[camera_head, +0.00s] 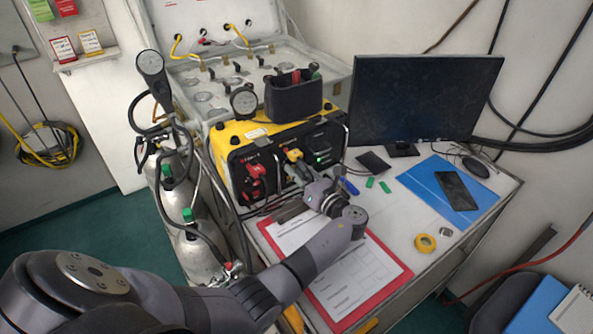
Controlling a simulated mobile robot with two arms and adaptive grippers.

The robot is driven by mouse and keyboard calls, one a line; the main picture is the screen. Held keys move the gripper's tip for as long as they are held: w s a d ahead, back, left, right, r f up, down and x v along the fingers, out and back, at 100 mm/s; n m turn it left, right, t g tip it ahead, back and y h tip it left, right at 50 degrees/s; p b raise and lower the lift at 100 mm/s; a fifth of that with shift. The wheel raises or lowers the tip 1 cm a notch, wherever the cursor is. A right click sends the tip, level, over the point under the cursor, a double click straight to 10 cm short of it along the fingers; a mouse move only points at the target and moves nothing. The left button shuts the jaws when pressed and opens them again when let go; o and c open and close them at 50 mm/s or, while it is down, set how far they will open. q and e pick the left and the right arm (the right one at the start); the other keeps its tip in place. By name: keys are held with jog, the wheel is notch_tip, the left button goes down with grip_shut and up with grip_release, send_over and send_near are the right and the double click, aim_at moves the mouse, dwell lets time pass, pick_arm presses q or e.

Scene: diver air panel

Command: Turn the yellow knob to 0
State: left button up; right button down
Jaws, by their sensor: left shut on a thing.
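The yellow knob (293,154) sits on the front of a black-and-yellow air panel box (238,133) on the desk. My left arm reaches in from the lower left, and my left gripper (296,167) is at the knob, shut on it. The fingers cover part of the knob, so its pointer and the 0 mark cannot be read. A red knob (257,172) is on the same front face, left of the yellow one. My right gripper is not in view.
A monitor (425,95) stands right of the box. A blue folder with a phone (458,190), a yellow tape roll (425,243) and a blue-handled tool (347,184) lie nearby. Gas cylinders (190,215) with hoses stand left.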

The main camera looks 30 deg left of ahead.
pick_arm(q)
grip_shut()
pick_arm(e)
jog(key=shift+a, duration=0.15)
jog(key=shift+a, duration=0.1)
